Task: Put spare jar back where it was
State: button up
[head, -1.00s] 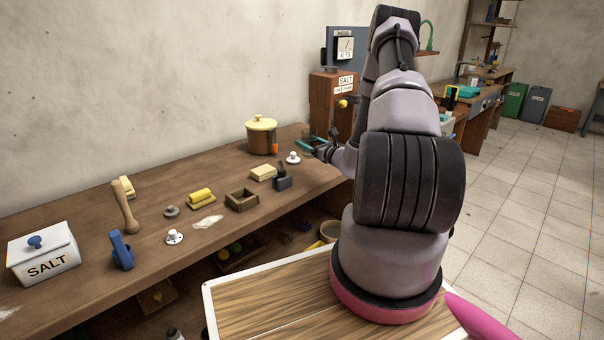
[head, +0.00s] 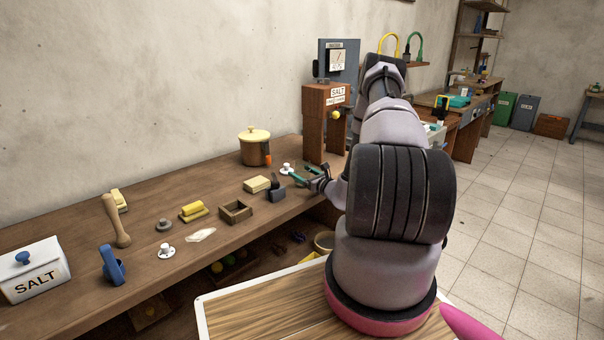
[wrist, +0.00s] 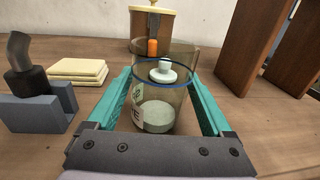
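A clear glass jar with a blue ring near its rim, a partly visible label and pale green contents (wrist: 157,117) is between the teal fingers of my gripper (wrist: 163,78) in the wrist view. The fingers seem to press on both sides of it. Whether its base touches the bench cannot be told. In the head view my gripper (head: 303,176) is low over the bench, near its front edge. I cannot make out the glass there.
Just beyond is a white knobbed piece (head: 287,168), also seen through the glass. A yellow-lidded pot (head: 254,150) stands behind. A wooden SALT stand (head: 314,130) is to the right. A grey block (head: 277,192) and yellow slabs (head: 257,184) lie left.

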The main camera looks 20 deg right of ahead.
jog(key=shift+o, duration=0.2)
jog(key=shift+r, duration=0.1)
jog(key=shift+r, duration=0.1)
jog(key=v, duration=1.2)
jog(key=s+a+r+n+g+y, duration=0.2)
jog(key=a+r+n+g+y, duration=0.35)
jog(key=a+r+n, duration=0.4)
jog(key=s+a+r+n+g+y, duration=0.2)
jog(key=a+r+n+g+y, duration=0.35)
jog(key=a+r, duration=0.65)
jog(key=s+a+r+n+g+h, duration=0.2)
jog(key=s+r+n+g+h, duration=0.15)
jog(key=s+r+n, duration=0.2)
jog(key=s+a+r+n+g+h, duration=0.2)
jog(key=s+r+n+h, duration=0.25)
jog(key=s, duration=0.25)
jog(key=s+d+r+n+t+h, duration=0.3)
jog(key=s+d+r+t+h, duration=0.1)
jog(key=s+r, duration=0.5)
jog(key=shift+r+n+t+h, duration=0.4)
jog(key=shift+r+t+h, duration=0.3)
jog(key=shift+t, duration=0.45)
